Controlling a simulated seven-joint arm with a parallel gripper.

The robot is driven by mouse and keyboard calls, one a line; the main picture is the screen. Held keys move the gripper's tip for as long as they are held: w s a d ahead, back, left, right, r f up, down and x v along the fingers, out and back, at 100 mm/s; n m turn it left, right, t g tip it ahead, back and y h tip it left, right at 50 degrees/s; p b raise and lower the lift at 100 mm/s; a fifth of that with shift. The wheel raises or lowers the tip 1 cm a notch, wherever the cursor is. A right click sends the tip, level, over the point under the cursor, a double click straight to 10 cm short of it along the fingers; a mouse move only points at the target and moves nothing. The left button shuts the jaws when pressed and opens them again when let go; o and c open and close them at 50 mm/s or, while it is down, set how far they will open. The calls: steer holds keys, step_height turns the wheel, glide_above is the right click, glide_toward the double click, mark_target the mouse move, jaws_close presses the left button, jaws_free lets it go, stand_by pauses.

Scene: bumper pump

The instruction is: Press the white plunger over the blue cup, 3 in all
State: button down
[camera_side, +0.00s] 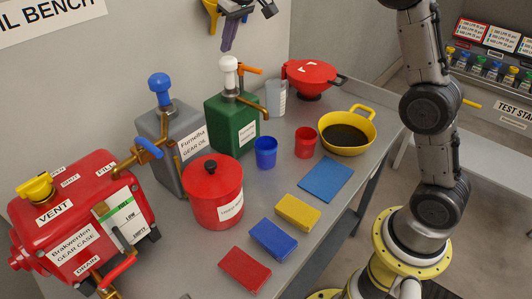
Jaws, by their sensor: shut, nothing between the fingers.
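A brass spout (256,106) runs from that pump forward over the blue cup (265,155), which stands upright on the bench in front of the green box. My gripper (226,48) hangs pointing down just above the white plunger's knob. Its fingers are shut with nothing between them. From this view I cannot tell whether the fingertips touch the knob. The inside of the blue cup is too small to read.
A grey pump with a blue plunger (160,87) stands left. A red pot (212,190), red gear case (80,225) and coloured blocks (273,238) fill the front.

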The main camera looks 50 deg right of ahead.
mark_target(229, 58)
steer(key=shift+f, duration=0.15)
stand_by(0.4)
steer(key=shift+f, duration=2.25)
steer(key=shift+r, duration=2.35)
steer(key=shift+f, duration=0.2)
steer(key=shift+f, duration=2.15)
steer(key=shift+r, duration=2.35)
